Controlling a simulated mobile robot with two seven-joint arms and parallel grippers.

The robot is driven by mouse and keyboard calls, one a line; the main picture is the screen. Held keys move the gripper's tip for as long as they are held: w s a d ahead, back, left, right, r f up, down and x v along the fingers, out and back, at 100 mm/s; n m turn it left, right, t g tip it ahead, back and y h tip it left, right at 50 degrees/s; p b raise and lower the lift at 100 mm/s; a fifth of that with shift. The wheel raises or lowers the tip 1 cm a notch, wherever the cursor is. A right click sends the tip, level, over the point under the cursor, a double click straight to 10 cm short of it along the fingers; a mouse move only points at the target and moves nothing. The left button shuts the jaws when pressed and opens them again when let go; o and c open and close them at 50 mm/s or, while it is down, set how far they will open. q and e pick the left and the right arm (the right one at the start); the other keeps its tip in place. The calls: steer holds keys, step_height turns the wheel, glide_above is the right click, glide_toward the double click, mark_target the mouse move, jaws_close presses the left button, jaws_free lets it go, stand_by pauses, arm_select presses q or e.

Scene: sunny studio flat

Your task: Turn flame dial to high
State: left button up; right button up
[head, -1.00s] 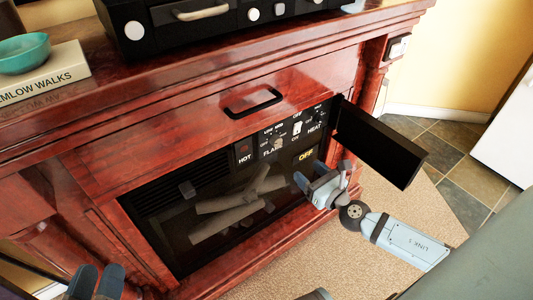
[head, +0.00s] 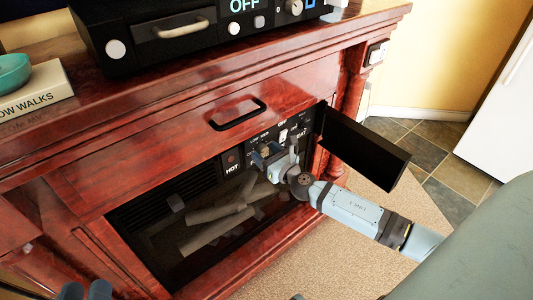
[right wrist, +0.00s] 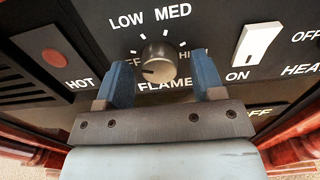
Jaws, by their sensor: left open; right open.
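The flame dial (right wrist: 158,62) is a dark round knob on the black control panel, seen in the right wrist view. LOW and MED are printed above it, HI is partly visible at its right, and a partly covered OFF is at its left. The white mark on the dial points to the left, toward OFF. My right gripper (right wrist: 160,68) is open with a blue finger on each side of the dial; I cannot tell whether they touch it. In the head view my right gripper (head: 272,156) is at the panel and covers the dial. My left gripper (head: 85,291) is open at the bottom left edge, away from the panel.
A white rocker switch (right wrist: 257,46) sits right of the dial and a red HOT light (right wrist: 55,58) left of it. An open black door (head: 365,147) stands out right of the panel, near my right arm. A drawer handle (head: 238,115) is above.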

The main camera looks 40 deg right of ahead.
steer(key=c, duration=0.9)
